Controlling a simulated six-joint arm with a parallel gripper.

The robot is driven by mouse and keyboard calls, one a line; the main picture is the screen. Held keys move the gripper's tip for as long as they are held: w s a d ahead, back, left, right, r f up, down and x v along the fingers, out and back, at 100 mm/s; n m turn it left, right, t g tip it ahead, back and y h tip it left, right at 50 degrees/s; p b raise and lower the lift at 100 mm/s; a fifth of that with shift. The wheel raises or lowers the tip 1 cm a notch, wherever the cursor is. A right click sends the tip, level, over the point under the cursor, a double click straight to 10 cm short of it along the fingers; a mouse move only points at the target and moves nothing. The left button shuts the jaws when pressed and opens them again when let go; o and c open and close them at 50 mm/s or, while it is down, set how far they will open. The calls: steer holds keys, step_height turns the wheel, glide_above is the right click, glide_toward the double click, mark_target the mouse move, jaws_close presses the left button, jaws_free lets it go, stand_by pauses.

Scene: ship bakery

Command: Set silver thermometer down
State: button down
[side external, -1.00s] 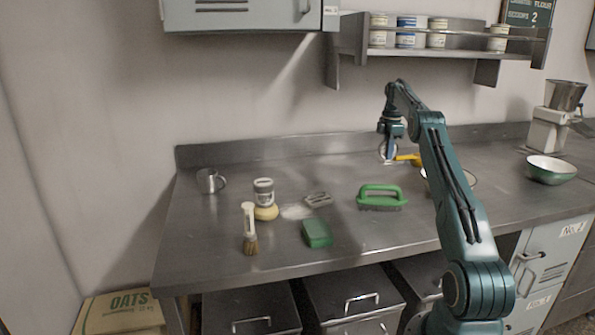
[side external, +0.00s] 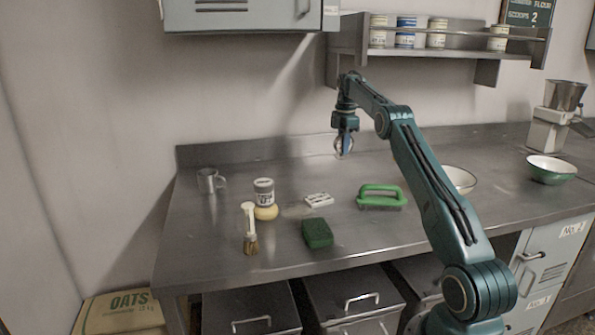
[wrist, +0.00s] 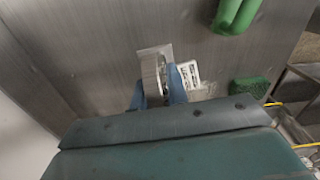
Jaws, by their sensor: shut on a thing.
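A white bowl (side external: 459,179) is right. Counter near the back is clear.

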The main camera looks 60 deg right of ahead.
steer(key=w+a+r+n, duration=0.2)
steer(key=w+a, duration=0.5)
steer(key=a, duration=0.4)
steer(key=w+a+r+n, duration=0.2)
steer(key=w+a, duration=0.5)
steer(key=a, duration=0.4)
steer(key=w+a+r+n, duration=0.2)
steer(key=a, duration=0.8)
steer(key=w+a+r+n, duration=0.1)
steer(key=a, duration=1)
steer(key=shift+w+r+n, duration=0.35)
steer(key=shift+n, duration=0.05)
steer(key=shift+f, duration=0.1)
steer(key=shift+f, duration=9.9)
steer(key=shift+f, duration=0.1)
steer(key=c, duration=1.4)
jaws_free()
